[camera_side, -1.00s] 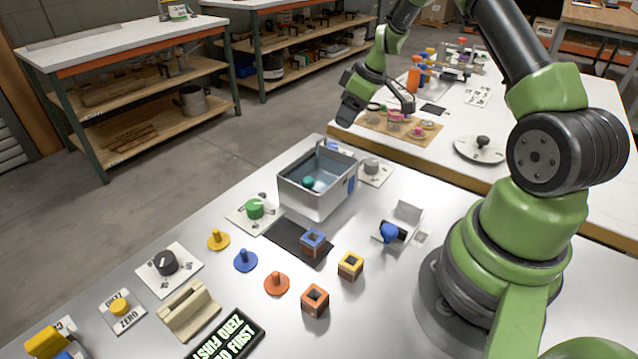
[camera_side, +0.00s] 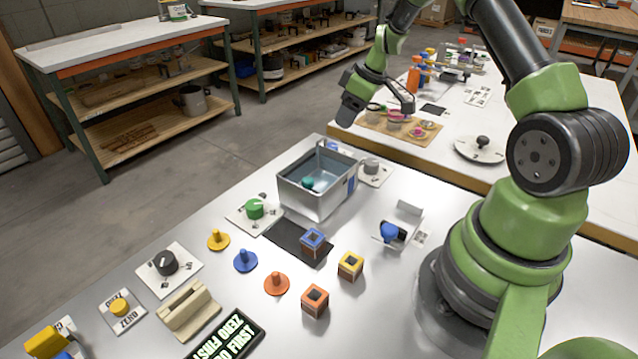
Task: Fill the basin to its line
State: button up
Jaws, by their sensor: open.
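The basin (camera_side: 313,200) is an open grey metal box at the back of the near table, with a blue patch on its right side. A small teal thing (camera_side: 308,183) shows inside it. I cannot make out a fill line or the water level. A grey knob on a white plate (camera_side: 371,166) stands just right of the basin, and a green knob (camera_side: 254,208) on a white plate stands to its left. My gripper (camera_side: 375,105) is open and empty, raised above and behind the basin, apart from everything.
Blue (camera_side: 312,240), yellow (camera_side: 350,265) and orange (camera_side: 315,299) hollow cubes stand mid-table, the blue one on a dark mat. Yellow, blue and orange lidlike pegs lie left of them. A blue-knobbed device (camera_side: 389,233) stands right. A black dial (camera_side: 166,262) is at left.

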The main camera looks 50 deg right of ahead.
aim_at(332, 146)
jog(key=w+f+m, duration=0.1)
jog(key=f+m, duration=0.2)
jog(key=m, duration=0.9)
jog(key=w+f+m, duration=0.1)
jog(key=f+m, duration=0.2)
jog(key=m, duration=0.9)
jog(key=w+a+f+m, duration=0.1)
jog(key=f+m, duration=0.2)
jog(key=m, duration=0.9)
jog(key=shift+w+f, duration=0.3)
jog(key=shift+w, duration=0.1)
jog(key=shift+c, duration=0.2)
